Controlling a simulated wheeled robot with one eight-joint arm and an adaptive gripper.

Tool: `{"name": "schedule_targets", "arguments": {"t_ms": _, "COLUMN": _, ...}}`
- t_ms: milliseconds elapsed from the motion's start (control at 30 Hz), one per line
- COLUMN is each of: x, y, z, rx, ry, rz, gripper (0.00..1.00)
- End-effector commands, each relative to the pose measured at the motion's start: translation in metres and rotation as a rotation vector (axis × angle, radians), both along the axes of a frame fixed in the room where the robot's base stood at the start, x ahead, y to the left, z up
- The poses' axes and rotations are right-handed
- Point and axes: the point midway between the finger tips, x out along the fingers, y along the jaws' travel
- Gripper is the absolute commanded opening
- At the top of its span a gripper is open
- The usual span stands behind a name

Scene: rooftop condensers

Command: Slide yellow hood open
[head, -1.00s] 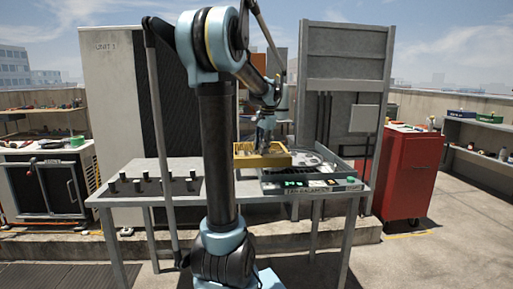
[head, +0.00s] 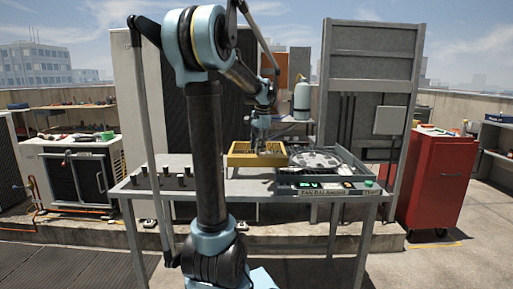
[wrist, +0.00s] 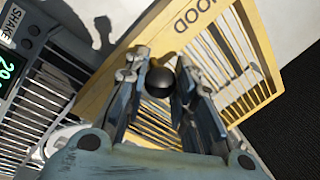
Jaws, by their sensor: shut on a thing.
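The yellow hood (head: 244,157) is a slatted frame on the grey table, just left of the fan balancer. In the wrist view the yellow hood (wrist: 125,67) lies under my gripper, with the word HOOD on its top edge. My gripper (head: 262,143) is over the hood. In the wrist view my gripper (wrist: 160,80) is shut on a round black knob (wrist: 160,82) on the hood. The fan balancer (head: 328,184) has a round fan (head: 316,160) that is largely uncovered. The knob is hidden behind my fingers in the head view.
A row of black pegs (head: 164,175) stands on the left of the grey table (head: 250,187). A tall grey panel (head: 370,60) rises behind the balancer. A red cabinet (head: 440,185) stands right. Table surface between pegs and hood looks largely clear.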

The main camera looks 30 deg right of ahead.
Motion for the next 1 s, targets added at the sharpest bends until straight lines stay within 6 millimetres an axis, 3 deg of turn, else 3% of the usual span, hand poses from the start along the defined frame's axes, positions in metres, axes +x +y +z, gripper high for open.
{"name": "schedule_targets", "arguments": {"t_ms": 67, "x": 0.003, "y": -0.002, "z": 0.002, "rx": -0.002, "ry": -0.006, "rz": -0.001, "gripper": 0.0}}
{"name": "schedule_targets", "arguments": {"t_ms": 100, "x": 0.003, "y": -0.002, "z": 0.002, "rx": -0.002, "ry": -0.006, "rz": -0.001, "gripper": 0.33}}
{"name": "schedule_targets", "arguments": {"t_ms": 167, "x": 0.002, "y": -0.002, "z": 0.002, "rx": -0.003, "ry": -0.005, "rz": -0.001, "gripper": 0.46}}
{"name": "schedule_targets", "arguments": {"t_ms": 633, "x": -0.001, "y": -0.001, "z": 0.008, "rx": -0.001, "ry": -0.002, "rz": -0.001, "gripper": 0.46}}
{"name": "schedule_targets", "arguments": {"t_ms": 1000, "x": -0.013, "y": -0.002, "z": 0.068, "rx": -0.001, "ry": -0.002, "rz": -0.002, "gripper": 0.46}}
